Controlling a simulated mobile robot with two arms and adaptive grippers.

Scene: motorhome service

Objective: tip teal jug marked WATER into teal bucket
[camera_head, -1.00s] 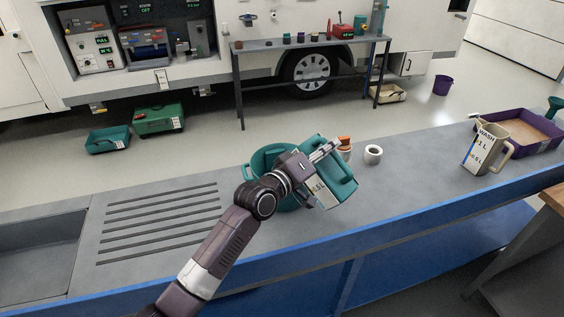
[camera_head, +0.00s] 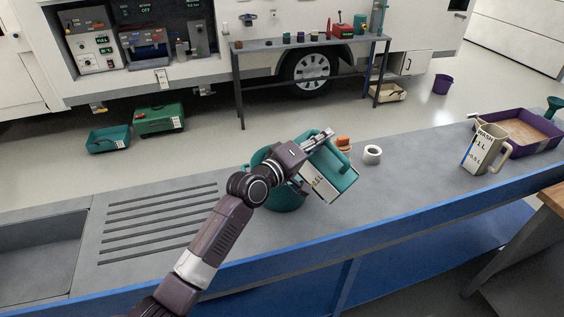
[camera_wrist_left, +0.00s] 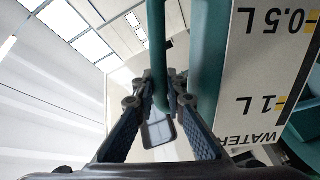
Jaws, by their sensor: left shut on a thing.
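The teal jug (camera_head: 338,172) is tilted over the right side of the teal bucket (camera_head: 288,197) on the grey bench. Its white scale with the word WATER (camera_wrist_left: 262,75) shows in the left wrist view. My left gripper (camera_head: 322,141) is shut on the jug's handle (camera_wrist_left: 157,50). My forearm and the jug hide much of the bucket's rim and inside. No water is visible. My right gripper is in neither view.
A beige WASH jug (camera_head: 486,148) and a purple tray (camera_head: 541,146) stand at the right of the bench. A white roll (camera_head: 372,155) and a small orange-topped item (camera_head: 343,144) stand just behind the jug. The slotted drainer (camera_head: 160,222) at left is clear.

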